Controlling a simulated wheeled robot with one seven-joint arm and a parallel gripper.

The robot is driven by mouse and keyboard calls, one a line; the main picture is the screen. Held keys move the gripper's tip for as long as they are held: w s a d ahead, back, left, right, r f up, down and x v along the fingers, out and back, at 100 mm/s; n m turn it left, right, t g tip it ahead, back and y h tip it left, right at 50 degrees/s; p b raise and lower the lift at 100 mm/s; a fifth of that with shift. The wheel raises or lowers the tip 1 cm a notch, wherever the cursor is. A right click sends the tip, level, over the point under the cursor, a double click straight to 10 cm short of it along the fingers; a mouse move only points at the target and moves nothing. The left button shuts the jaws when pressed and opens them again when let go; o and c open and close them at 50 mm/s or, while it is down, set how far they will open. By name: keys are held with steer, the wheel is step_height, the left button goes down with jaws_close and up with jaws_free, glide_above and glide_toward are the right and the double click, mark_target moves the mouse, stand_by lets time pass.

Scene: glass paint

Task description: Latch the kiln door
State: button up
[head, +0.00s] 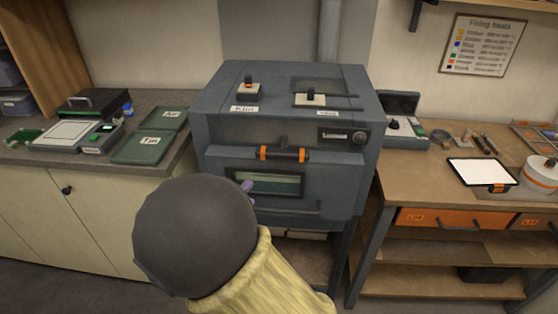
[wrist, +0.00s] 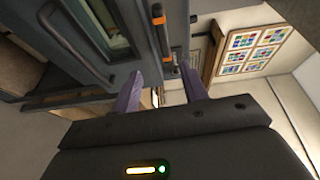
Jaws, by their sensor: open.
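The kiln (head: 225,110) is a dark grey box in the middle of the head view. Its front door (head: 325,185) has a glass window (head: 270,183) and looks shut or nearly so. A dark bar with orange bands (head: 283,154) lies across the front above the window; it also shows in the wrist view (wrist: 162,40). My gripper (wrist: 162,72) is open and empty, its two purple fingers pointing toward the kiln front, near the bar. Whether they touch it I cannot tell. In the head view one purple fingertip shows before the window; my arm hides the rest.
A bench on the left holds green trays (head: 150,145) and a device (head: 70,133). The wooden workbench (head: 430,180) on the right holds a white tablet (head: 482,172) and a round white pot (head: 540,172). A heat chart (head: 483,45) hangs behind.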

mark_target(280, 158)
steer(key=shift+s+r+m+h, duration=0.1)
steer(key=shift+s+m+h, duration=0.2)
steer(key=shift+s+h, duration=0.1)
steer(key=p+x, duration=0.4)
steer(key=x, duration=1.3)
steer(key=shift+w, duration=0.3)
steer(key=shift+r, duration=0.1)
jaws_close()
